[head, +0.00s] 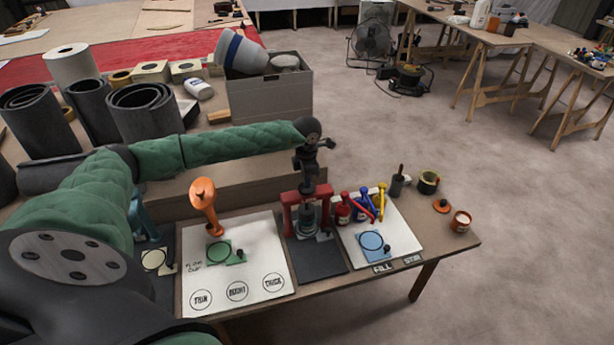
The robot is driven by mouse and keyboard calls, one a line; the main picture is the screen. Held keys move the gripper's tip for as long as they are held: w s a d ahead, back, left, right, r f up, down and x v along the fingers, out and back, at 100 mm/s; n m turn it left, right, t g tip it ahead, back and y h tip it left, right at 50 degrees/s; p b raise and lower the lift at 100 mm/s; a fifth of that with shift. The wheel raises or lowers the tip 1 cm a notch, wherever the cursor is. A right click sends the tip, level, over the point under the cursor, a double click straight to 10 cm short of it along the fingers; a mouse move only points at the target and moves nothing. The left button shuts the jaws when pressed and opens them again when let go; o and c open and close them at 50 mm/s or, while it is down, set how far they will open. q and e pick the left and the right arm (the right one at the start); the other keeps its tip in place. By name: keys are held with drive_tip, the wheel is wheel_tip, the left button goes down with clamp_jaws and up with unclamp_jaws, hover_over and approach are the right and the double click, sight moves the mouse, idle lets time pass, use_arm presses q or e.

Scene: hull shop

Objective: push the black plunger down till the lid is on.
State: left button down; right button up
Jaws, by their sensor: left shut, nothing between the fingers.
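A red press frame (290,212) stands on a dark mat on the near table. A small grey can (308,218) sits inside the frame, under its crossbar. My left arm reaches in from the left, and my left gripper (308,184) points down right above the press, shut with nothing in it. The black plunger is hard to tell from the dark gripper. Its top is hidden or merges with the fingertips, so I cannot tell whether they touch. The lid's seat on the can is too small to make out. My right gripper is not in view.
An orange upright tool (204,200) stands on a white board (262,262) to the left. A grey crate (270,95) stands behind.

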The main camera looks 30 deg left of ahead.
use_arm(q)
wheel_tip(320, 180, up, 11)
drive_tip(key=p, duration=0.2)
drive_tip(key=shift+p, duration=0.4)
idle(0.9)
idle(0.4)
